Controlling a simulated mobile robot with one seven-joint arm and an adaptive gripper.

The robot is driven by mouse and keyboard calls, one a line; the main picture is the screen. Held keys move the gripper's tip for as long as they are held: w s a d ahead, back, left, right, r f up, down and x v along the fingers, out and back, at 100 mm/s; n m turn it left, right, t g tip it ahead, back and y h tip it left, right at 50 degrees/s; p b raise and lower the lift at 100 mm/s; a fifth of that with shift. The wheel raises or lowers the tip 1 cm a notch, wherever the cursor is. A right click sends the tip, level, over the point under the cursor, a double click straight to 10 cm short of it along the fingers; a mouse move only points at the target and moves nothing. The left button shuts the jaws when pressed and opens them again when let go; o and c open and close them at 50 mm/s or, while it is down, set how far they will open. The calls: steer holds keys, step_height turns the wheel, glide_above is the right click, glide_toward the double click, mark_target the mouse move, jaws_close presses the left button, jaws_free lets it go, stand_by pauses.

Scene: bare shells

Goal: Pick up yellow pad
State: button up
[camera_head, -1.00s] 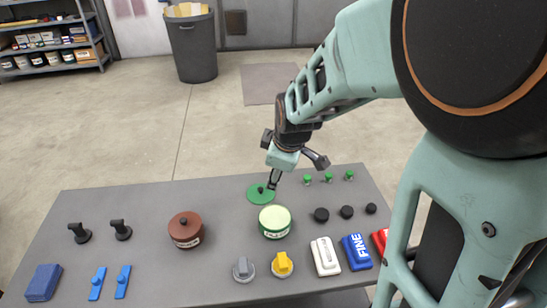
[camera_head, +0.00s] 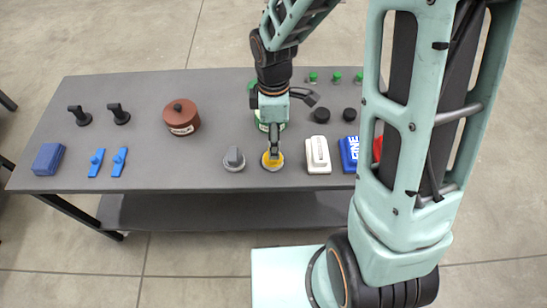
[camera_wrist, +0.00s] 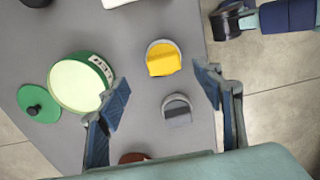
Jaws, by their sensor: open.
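The yellow pad (camera_head: 272,163), a round piece with a raised yellow grip, sits near the front edge of the grey table. In the wrist view the yellow pad (camera_wrist: 163,60) lies just beyond my fingertips, roughly between them. My gripper (camera_head: 275,152) is above the pad in the head view and partly covers it. In the wrist view my gripper (camera_wrist: 163,85) is open and empty, its two fingers wide apart. Whether a finger touches the pad cannot be told.
A similar grey pad (camera_head: 234,159) stands left of the yellow one, a white block (camera_head: 317,155) right of it. A green pot (camera_wrist: 82,84) is close to one finger. A brown lidded pot (camera_head: 181,116) and blue pieces (camera_head: 119,161) are farther left. The table's front edge is close.

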steer(key=f, duration=0.2)
steer(key=f+b, duration=0.1)
steer(key=f, duration=0.4)
steer(key=shift+s+a, duration=0.1)
steer(key=shift+s, duration=0.2)
steer(key=c, duration=1.3)
